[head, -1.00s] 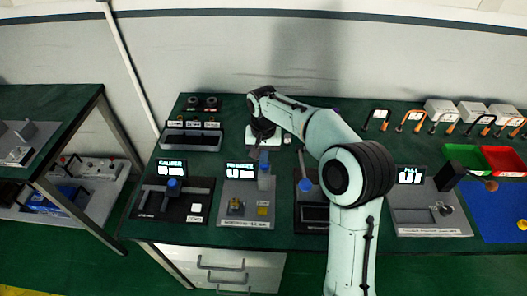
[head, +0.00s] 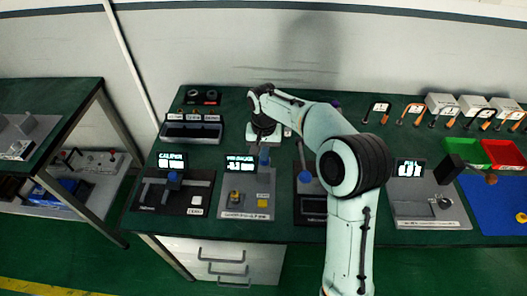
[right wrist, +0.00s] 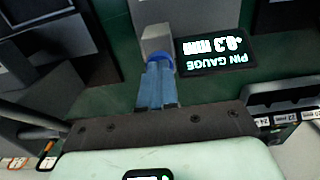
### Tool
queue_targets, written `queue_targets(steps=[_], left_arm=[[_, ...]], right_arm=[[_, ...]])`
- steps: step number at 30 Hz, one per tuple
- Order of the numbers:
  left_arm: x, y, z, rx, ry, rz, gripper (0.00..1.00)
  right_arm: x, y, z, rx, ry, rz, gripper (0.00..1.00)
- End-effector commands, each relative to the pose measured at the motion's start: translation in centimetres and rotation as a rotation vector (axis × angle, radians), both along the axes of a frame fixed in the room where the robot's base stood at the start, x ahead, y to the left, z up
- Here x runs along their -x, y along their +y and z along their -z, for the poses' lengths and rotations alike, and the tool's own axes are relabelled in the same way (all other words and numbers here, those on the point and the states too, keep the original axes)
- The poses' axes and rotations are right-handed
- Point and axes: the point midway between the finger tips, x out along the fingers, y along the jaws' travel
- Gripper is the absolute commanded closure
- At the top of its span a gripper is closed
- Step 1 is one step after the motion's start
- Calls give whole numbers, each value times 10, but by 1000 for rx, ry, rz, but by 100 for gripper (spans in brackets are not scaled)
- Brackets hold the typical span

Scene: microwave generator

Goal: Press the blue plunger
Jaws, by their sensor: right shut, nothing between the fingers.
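The blue plunger (head: 264,157) is on the pin gauge station (head: 232,208), beside its lit display. In the right wrist view the rounded blue plunger (right wrist: 160,63) shows against a grey block, just beyond my fingertips. My right gripper (right wrist: 158,72) is shut and empty, its two blue fingers side by side. The tips overlap the plunger in that view; I cannot tell whether they touch it. My left gripper is not in view.
The pin gauge display (right wrist: 217,50) shows upside down in the right wrist view, reading 0.3 mm. The caliper station (head: 175,195) is to the left. A dark station (head: 310,208) is close on the right, partly behind my arm. A grey rack (head: 192,132) stands behind.

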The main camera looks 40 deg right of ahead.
Motion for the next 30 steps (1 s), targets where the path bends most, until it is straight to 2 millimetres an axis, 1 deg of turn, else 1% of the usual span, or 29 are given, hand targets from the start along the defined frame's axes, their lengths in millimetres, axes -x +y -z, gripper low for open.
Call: queue_targets(steps=[1,5,6,8,12,15,18,21,30], left_arm=[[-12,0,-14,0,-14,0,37],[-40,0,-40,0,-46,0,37],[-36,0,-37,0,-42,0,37],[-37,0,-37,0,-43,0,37],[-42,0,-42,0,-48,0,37],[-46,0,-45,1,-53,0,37],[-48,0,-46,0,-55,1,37],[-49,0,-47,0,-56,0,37],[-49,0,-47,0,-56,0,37]], right_arm=[[-4,-2,-16,1,-4,2,100],[-15,-7,-49,3,-20,1,100],[-13,-7,-56,3,-22,0,100],[-12,-6,-69,2,-20,0,100],[-11,-6,-99,3,-19,0,100],[-11,-7,-116,3,-18,0,100],[-10,-6,-128,4,-17,-1,100],[-10,-6,-135,3,-16,-1,100],[-9,-6,-137,3,-14,0,100]])
